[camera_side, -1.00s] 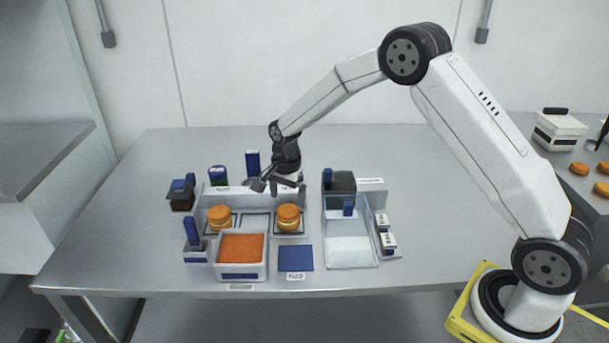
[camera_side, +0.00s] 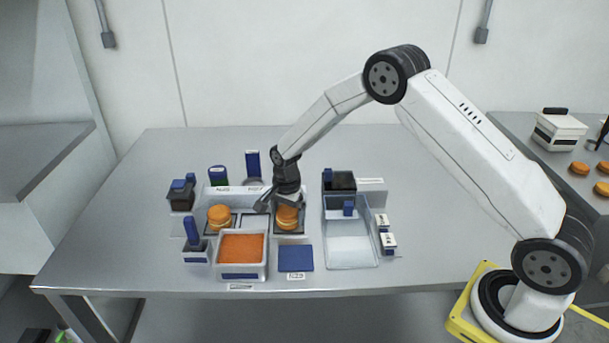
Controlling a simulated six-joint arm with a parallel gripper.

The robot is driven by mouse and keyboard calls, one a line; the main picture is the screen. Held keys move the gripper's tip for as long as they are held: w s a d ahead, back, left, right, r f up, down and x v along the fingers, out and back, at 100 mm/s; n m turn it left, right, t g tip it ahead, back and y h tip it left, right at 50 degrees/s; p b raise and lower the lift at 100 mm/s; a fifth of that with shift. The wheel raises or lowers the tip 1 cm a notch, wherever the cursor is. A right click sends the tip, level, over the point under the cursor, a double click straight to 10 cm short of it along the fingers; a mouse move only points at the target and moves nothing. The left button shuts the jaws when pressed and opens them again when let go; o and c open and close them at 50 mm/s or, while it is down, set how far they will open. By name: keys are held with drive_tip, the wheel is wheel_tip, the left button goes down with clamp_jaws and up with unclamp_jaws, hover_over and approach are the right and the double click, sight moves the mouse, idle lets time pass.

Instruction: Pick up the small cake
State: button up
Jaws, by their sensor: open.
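Two small round orange-brown cakes with a pale filling band stand in a grey holder on the table. The left cake (camera_side: 219,217) sits in the left square place. The right cake (camera_side: 287,217) sits in the right square place. My gripper (camera_side: 283,207) is open and points down at the right cake. Its fingers are at the height of the cake's top and hide part of it. I cannot tell whether they touch the cake.
A white tub of orange filling (camera_side: 242,248) stands in front of the cakes, with a dark blue pad (camera_side: 296,258) to its right. A pale tray (camera_side: 350,252) lies further right. Blue-handled tools (camera_side: 193,232) stand at left.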

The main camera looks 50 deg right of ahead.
idle(0.4)
drive_tip(key=c, duration=0.5)
drive_tip(key=shift+r, duration=0.15)
drive_tip(key=shift+r, duration=0.5)
drive_tip(key=shift+s+a+r, duration=0.1)
drive_tip(key=shift+s+r, duration=1.85)
drive_tip(key=shift+s, duration=0.4)
drive_tip(key=shift+s+a+r, duration=0.1)
drive_tip(key=shift+s+r, duration=1.85)
drive_tip(key=shift+s, duration=0.35)
drive_tip(key=shift+s+r, duration=1.95)
drive_tip(key=shift+s, duration=0.4)
